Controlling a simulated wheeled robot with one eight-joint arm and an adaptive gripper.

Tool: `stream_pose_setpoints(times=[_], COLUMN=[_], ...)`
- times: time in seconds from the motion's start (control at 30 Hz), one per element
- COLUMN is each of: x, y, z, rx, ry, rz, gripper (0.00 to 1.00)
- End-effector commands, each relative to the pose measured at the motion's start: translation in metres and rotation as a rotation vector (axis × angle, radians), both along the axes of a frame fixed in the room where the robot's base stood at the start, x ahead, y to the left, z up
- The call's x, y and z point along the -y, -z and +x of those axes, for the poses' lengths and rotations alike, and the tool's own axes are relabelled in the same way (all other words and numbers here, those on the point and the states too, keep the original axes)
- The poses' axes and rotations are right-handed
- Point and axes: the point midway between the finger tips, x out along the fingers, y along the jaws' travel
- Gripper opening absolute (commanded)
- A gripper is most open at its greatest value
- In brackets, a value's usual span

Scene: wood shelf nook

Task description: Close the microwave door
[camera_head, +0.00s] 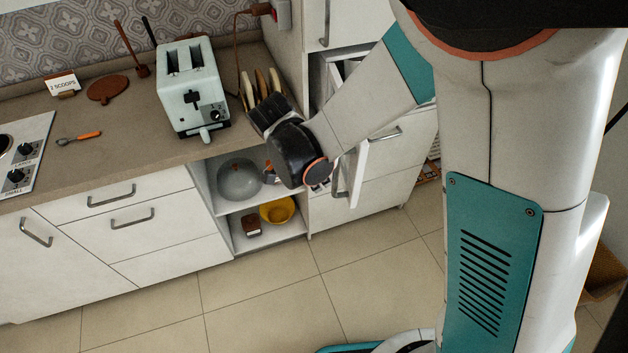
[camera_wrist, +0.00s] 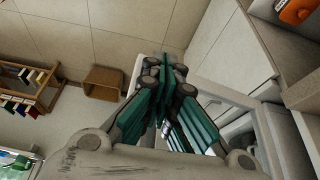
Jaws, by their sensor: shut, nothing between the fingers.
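A white panel with a handle (camera_head: 354,176) stands out edge-on from the tall unit in the head view. It looks like the open microwave door, but my arm hides much of it. A white-framed opening (camera_head: 322,75) shows above it, partly behind my arm; I cannot tell how much of it is the microwave. In the wrist view my gripper (camera_wrist: 172,66) has its teal fingers together and empty. A pale frame (camera_wrist: 232,97) lies just right of and behind the fingers; contact cannot be told.
A pale toaster (camera_head: 193,88) and upright boards (camera_head: 262,84) stand on the counter (camera_head: 110,135) left of my wrist. Open shelves hold a grey bowl (camera_head: 239,180) and a yellow bowl (camera_head: 277,210). The tiled floor (camera_head: 265,300) in front is clear.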

Motion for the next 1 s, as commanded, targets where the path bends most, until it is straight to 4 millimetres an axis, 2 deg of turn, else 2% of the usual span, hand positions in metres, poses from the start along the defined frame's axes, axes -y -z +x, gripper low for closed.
stream_pose_setpoints(times=[0.27,0.47,0.67,1.0], x=[0.001,0.016,0.054,0.145], y=[0.000,0.000,0.001,0.001], z=[0.000,-0.003,-0.005,0.007], rx=[0.000,0.001,0.002,0.003], ry=[-0.003,-0.043,-0.152,-0.423], rz=[0.000,0.000,0.001,0.001], gripper=[0.00,0.00,0.00,0.00])
